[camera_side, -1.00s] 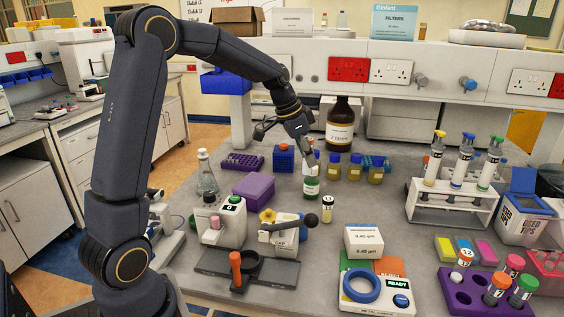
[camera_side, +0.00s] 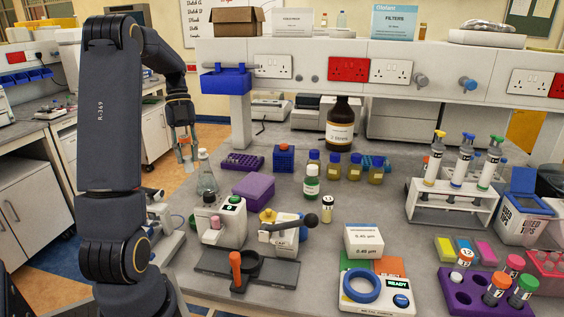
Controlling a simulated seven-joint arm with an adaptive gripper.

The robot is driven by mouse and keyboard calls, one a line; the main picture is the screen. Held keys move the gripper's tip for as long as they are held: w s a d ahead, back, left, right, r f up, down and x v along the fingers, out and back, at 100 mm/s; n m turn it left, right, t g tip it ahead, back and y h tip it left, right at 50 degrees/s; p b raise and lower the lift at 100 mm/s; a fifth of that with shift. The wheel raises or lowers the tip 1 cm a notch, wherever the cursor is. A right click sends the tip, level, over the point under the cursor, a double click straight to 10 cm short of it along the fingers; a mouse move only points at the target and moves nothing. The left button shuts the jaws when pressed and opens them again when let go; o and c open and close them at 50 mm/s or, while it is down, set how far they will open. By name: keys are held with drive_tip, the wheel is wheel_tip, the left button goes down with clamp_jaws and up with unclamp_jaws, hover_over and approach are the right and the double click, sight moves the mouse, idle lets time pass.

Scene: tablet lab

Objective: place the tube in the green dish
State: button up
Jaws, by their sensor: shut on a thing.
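My gripper (camera_side: 184,158) hangs fingers down at the left, beyond the left edge of the bench and left of the glass flask. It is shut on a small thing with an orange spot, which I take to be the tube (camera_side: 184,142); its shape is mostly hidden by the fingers. I cannot clearly make out a green dish. A flat green patch (camera_side: 353,266) lies beside an orange one behind the metal-check device, and a yellow-green flat piece (camera_side: 444,248) lies in a row of coloured ones at the right.
A conical flask (camera_side: 207,180) and purple box (camera_side: 254,190) stand near my gripper. Several bottles, with a tall brown one (camera_side: 340,125), stand at the back. A white tube rack (camera_side: 450,205) and purple rack (camera_side: 470,295) are at the right.

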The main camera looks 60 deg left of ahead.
wheel_tip(320, 180, down, 17)
drive_tip(key=shift+w+f, duration=0.15)
drive_tip(key=shift+f, duration=0.05)
idle(0.4)
drive_tip(key=o, duration=1)
drive_tip(key=shift+f, duration=0.1)
drive_tip(key=shift+c, duration=0.2)
